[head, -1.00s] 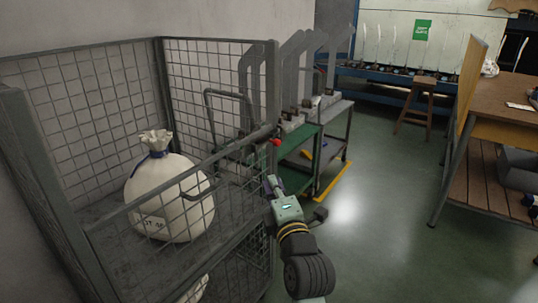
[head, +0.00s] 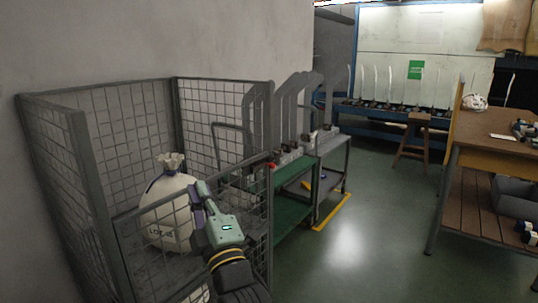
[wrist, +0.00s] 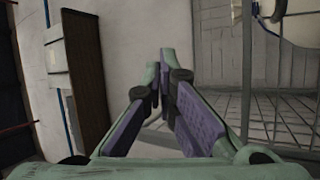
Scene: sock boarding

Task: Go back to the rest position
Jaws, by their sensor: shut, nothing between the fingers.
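My gripper (head: 201,190) shows in the head view in front of the wire cage cart, its fingers pointing up and overlapping the right side of the white sack in the picture. In the wrist view its two purple-padded fingers (wrist: 160,90) come together at the tips with nothing between them. My wrist and forearm hide part of the cart's front.
The wire cage cart (head: 92,150) holds a tied white sack (head: 168,205). Right of it stand a green bench (head: 292,205) with grey upright boards (head: 300,100). A wooden workbench (head: 500,165) and stool (head: 412,140) are farther right. The green floor (head: 370,240) between is clear.

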